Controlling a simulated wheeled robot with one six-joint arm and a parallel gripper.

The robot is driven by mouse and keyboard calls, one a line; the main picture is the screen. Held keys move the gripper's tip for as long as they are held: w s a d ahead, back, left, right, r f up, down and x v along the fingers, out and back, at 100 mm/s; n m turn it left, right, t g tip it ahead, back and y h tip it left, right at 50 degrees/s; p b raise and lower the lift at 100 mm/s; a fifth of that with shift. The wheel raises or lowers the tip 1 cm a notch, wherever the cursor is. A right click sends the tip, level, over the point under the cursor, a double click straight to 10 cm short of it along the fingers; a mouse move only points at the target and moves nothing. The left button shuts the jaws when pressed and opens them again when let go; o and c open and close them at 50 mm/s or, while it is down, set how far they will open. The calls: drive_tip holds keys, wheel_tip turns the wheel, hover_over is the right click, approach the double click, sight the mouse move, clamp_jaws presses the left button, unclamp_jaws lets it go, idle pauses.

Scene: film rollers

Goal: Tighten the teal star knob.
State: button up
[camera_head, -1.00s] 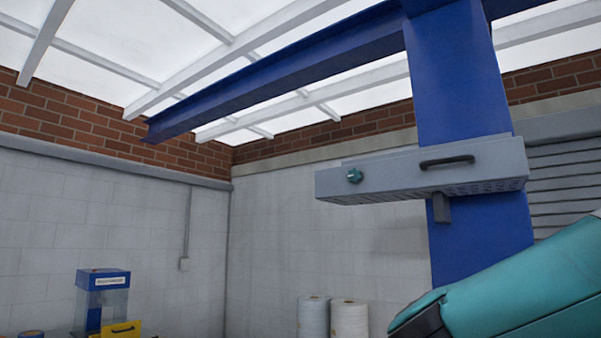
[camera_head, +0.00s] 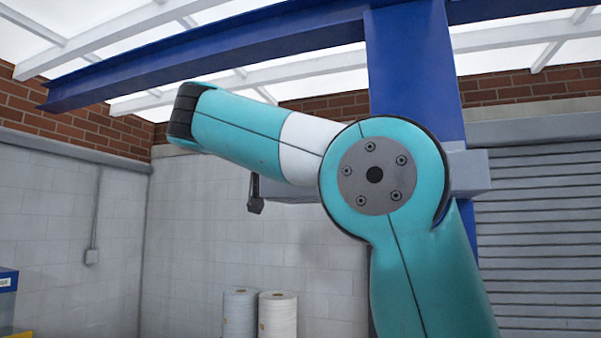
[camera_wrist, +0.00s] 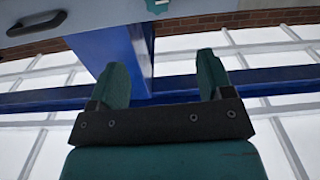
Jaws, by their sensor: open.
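The teal star knob (camera_wrist: 157,5) is at the top edge of the wrist view, partly cut off, on the face of a grey box (camera_wrist: 215,8). My gripper (camera_wrist: 162,62) is open, with two teal fingers apart and nothing between them. The knob lies beyond the fingertips in the picture, near the middle of the gap and apart from both fingers. In the head view my arm hides the knob and most of the grey box (camera_head: 470,172). My fingers cannot be made out there.
A dark handle (camera_wrist: 37,23) is on the box, left of the knob in the wrist view. A blue column (camera_head: 415,65) and blue beam (camera_head: 215,55) stand behind my arm. White rolls (camera_head: 277,315) stand low by the wall. A shuttered wall (camera_head: 540,240) is at the right.

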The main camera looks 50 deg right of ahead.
drive_tip(key=p+x, duration=0.6)
drive_tip(key=x, duration=1.1)
drive_tip(key=shift+s+d+p, duration=0.1)
drive_tip(key=shift+d+p, duration=0.05)
drive_tip(key=shift+p, duration=0.15)
drive_tip(key=c, duration=0.9)
